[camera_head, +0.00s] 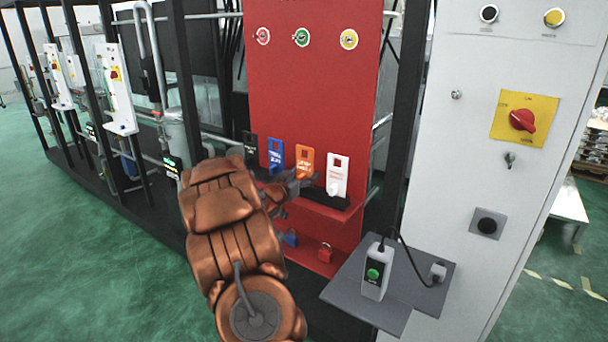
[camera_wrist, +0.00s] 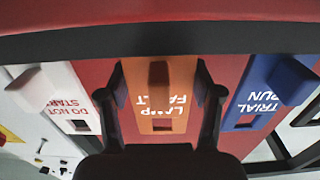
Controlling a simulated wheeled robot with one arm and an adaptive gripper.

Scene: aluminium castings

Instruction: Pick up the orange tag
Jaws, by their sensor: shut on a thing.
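The orange tag (camera_head: 304,160) stands upright in a row of tags on a ledge of the red panel. In the wrist view the orange tag (camera_wrist: 160,106) fills the middle, its lettering upside down. My gripper (camera_head: 300,184) reaches in from the left at the tag's lower part. In the wrist view my gripper (camera_wrist: 159,88) has one dark finger on each side of the orange tag and is shut on it. The tag's lower part is partly hidden by the gripper in the head view.
A white tag (camera_head: 337,172) stands right of the orange one; a blue tag (camera_head: 276,152) and a black tag (camera_head: 250,146) stand left. The red panel (camera_head: 310,90) is close behind. Padlocks (camera_head: 325,252) sit on a lower ledge. A grey shelf (camera_head: 345,285) juts out at right.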

